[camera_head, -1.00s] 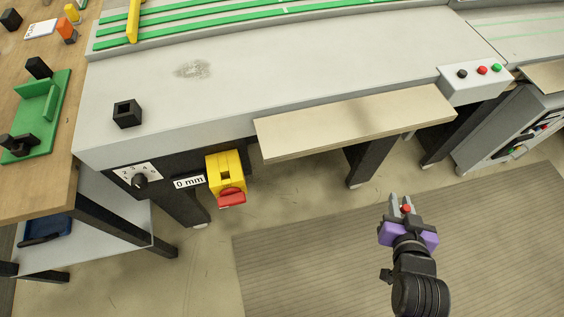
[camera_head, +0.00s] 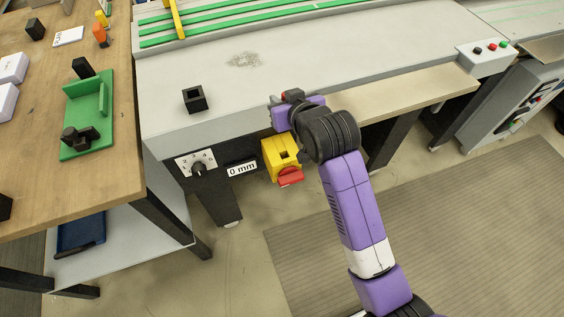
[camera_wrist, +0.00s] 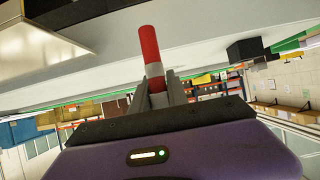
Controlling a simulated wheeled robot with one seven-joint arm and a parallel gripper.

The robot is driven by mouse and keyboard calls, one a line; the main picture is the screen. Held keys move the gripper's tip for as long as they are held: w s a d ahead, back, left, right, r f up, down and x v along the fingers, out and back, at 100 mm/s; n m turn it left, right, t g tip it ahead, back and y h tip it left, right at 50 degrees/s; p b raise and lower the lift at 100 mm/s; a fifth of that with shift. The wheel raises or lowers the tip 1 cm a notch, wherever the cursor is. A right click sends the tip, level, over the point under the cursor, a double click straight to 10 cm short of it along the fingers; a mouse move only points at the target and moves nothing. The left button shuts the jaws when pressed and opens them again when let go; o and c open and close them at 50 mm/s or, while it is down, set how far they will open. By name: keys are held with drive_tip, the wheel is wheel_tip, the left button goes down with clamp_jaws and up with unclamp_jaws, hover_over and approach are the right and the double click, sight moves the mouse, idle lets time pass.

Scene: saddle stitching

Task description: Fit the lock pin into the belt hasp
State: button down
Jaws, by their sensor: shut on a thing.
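The lock pin (camera_wrist: 150,46) is a red rod with a pale band, held between the fingers of my gripper (camera_wrist: 160,92) in the wrist view. In the head view my gripper (camera_head: 284,98) is shut on it by the front edge of the machine table, with a bit of red showing. The belt hasp looks to be the yellow block (camera_head: 271,146) with a dark opening in its top and a red part (camera_head: 290,177) at its lower front. It is on the machine's front, below my gripper in the picture. The pin is apart from it.
A black square socket (camera_head: 195,99) stands on the grey machine table (camera_head: 222,85). A dial (camera_head: 197,169) and a "0 mm" label (camera_head: 242,168) are left of the hasp. A beige shelf (camera_head: 420,101) juts out to the right. A wooden bench (camera_head: 120,185) is at left.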

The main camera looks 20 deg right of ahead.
sight(281, 149)
drive_tip(key=f, duration=1.2)
drive_tip(key=w+f, duration=0.1)
drive_tip(key=f, duration=0.5)
drive_tip(key=shift+d+f, duration=0.1)
drive_tip(key=shift+f, duration=0.25)
drive_tip(key=shift+f, duration=0.15)
drive_tip(key=c, duration=1.3)
unclamp_jaws()
